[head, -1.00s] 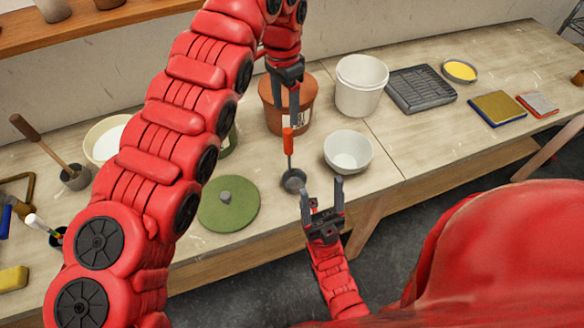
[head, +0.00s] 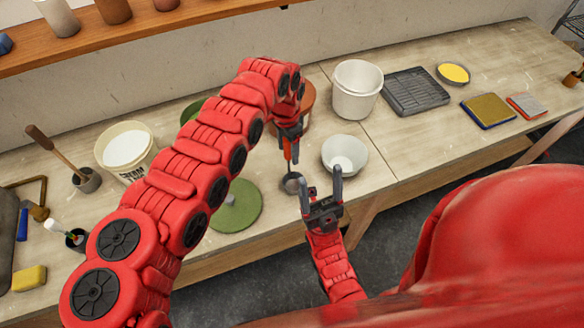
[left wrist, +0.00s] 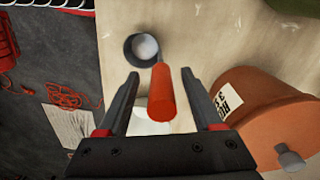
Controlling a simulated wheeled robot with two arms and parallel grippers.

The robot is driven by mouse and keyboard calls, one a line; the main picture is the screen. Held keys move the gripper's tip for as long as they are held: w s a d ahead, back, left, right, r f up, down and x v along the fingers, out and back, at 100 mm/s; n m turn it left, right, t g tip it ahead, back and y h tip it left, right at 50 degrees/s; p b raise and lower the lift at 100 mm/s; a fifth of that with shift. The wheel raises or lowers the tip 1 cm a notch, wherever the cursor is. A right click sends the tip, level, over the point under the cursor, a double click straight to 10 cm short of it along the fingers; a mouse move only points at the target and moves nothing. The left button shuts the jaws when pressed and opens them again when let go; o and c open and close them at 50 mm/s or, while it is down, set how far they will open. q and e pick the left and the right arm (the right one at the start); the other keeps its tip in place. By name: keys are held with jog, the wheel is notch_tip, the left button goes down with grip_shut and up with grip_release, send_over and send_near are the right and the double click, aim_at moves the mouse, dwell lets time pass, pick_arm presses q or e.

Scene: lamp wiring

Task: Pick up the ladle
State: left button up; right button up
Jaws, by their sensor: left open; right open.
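The ladle has an orange-red handle (head: 287,150) standing steeply up from its dark round bowl (head: 292,184) near the table's front edge. In the left wrist view the handle (left wrist: 162,97) points toward the camera, and the bowl (left wrist: 132,40) is beyond it. My left gripper (left wrist: 159,76) is open, with one finger on each side of the handle and visible gaps to both. In the head view, the left gripper (head: 289,142) comes down over the handle's top. My right gripper (head: 321,182) is open and empty, just right of the ladle's bowl at the table's front.
A white bowl (head: 345,150) stands close right of the ladle. A terracotta bucket (left wrist: 275,125) is beside my left gripper. A green disc (head: 240,205) lies left of the ladle. A white bucket (head: 355,90) and grey tray (head: 412,90) stand farther back.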

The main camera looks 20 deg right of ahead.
pick_arm(q)
jog(key=shift+w+f, duration=0.1)
jog(key=shift+c, duration=1.3)
grip_shut()
